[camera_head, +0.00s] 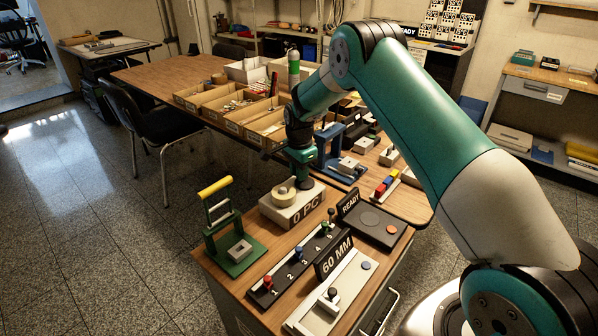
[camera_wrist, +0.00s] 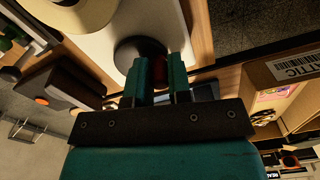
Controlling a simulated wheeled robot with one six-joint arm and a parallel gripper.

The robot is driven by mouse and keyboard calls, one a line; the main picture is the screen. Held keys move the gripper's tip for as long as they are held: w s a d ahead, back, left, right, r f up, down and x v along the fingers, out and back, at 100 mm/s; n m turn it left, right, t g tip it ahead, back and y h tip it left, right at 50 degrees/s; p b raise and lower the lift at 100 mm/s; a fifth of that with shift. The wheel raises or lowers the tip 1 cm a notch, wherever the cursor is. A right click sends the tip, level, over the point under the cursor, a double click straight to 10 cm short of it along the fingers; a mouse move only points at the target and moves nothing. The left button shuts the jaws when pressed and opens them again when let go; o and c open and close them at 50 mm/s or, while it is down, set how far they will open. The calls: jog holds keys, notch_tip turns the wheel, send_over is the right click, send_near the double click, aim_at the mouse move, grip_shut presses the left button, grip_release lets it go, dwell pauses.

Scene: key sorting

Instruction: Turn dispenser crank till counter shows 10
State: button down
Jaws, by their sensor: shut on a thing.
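The dispenser (camera_head: 285,213) is a pale box on the front counter with a cream roll (camera_head: 283,193) on top. Its counter sign (camera_head: 307,211) reads "0 PC". My gripper (camera_head: 303,182) is low over the right side of the dispenser top, beside the roll. In the wrist view, my teal fingers (camera_wrist: 160,72) are shut on a dark red knob (camera_wrist: 157,77), taken to be the crank's handle. A dark round disc (camera_wrist: 133,52) lies under the fingertips, on the pale dispenser top. The fingers hide most of the knob, and the crank arm is not clear.
A green press with a yellow handle (camera_head: 215,187) stands left of the dispenser. In front are a numbered knob strip (camera_head: 290,270), a "60 MM" sign (camera_head: 334,255) and a "READY" sign (camera_head: 348,203). A blue press (camera_head: 335,160) stands close behind. Open cardboard bins (camera_head: 240,110) line the table.

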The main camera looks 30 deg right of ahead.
jog(key=c, duration=1.1)
grip_release()
jog(key=shift+o, duration=0.2)
notch_tip(320, 180, up, 18)
jog(key=b, duration=0.1)
jog(key=shift+f, duration=0.25)
jog(key=shift+s, duration=0.1)
